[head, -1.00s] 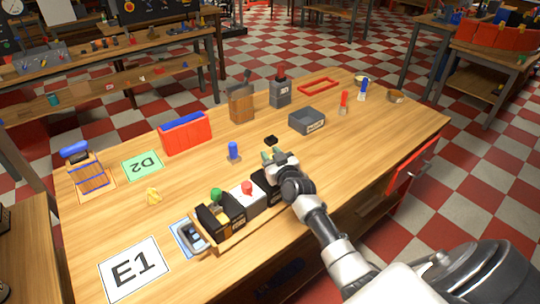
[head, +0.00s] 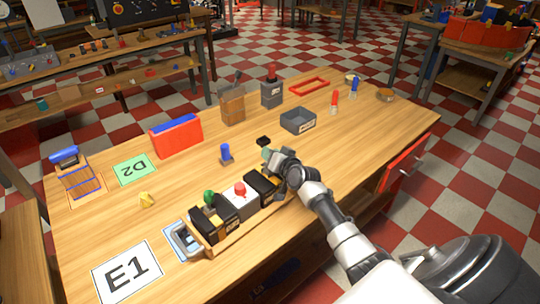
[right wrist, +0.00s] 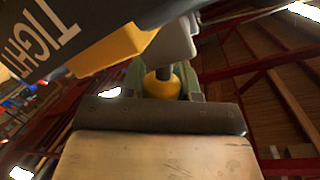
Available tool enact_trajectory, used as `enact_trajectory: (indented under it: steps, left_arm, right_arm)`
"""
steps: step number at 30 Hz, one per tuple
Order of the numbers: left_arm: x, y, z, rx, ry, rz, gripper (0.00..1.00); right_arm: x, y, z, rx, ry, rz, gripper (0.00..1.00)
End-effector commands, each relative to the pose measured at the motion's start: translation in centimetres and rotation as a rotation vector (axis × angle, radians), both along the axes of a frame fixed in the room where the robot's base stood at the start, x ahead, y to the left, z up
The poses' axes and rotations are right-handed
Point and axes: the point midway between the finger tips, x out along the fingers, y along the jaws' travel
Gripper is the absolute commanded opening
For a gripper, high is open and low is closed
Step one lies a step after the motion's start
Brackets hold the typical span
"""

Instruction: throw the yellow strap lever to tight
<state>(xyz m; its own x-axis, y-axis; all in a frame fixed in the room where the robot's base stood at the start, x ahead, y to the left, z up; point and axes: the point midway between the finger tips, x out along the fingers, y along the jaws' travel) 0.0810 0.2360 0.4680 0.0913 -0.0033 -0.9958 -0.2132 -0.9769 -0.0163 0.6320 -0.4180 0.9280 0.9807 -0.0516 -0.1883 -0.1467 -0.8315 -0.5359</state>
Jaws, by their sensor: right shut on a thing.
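My right gripper (head: 270,157) is at the right end of the row of units on the table, by the rightmost dark unit (head: 262,185). In the right wrist view its fingers are shut on a yellow knob (right wrist: 160,80) with a dark stem, which I take for the strap lever. Beside it is a dark body (right wrist: 60,35) marked TIGHT, with a yellow block (right wrist: 115,53) and a grey piece (right wrist: 175,42). In the head view the lever is hidden behind my gripper and wrist. My left gripper is not in view.
The row also holds a white box with a red button (head: 240,188), a green knob (head: 209,196) and a grey handle (head: 184,242). A small black block (head: 264,141), a blue peg (head: 225,152) and a grey bin (head: 297,121) stand near my gripper.

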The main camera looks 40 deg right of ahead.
Motion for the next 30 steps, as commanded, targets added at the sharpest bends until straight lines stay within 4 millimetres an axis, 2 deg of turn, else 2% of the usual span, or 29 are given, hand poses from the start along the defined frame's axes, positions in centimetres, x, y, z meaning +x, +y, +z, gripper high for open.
enact_trajectory:
  steps: [17, 18, 23, 30]
  left_arm:
    - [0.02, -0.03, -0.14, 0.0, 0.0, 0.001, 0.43]
    - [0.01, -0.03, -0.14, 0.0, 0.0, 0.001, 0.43]
    - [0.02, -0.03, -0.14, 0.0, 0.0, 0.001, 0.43]
    - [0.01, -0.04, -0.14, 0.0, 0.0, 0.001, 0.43]
  right_arm:
    - [0.02, -0.15, -0.18, 0.042, 0.006, 0.0, 0.07]
    - [0.02, -0.15, -0.18, 0.042, 0.006, 0.0, 0.32]
    - [0.01, -0.15, -0.16, 0.041, 0.005, -0.001, 0.56]
    - [0.02, -0.14, -0.14, 0.038, 0.005, 0.0, 0.56]
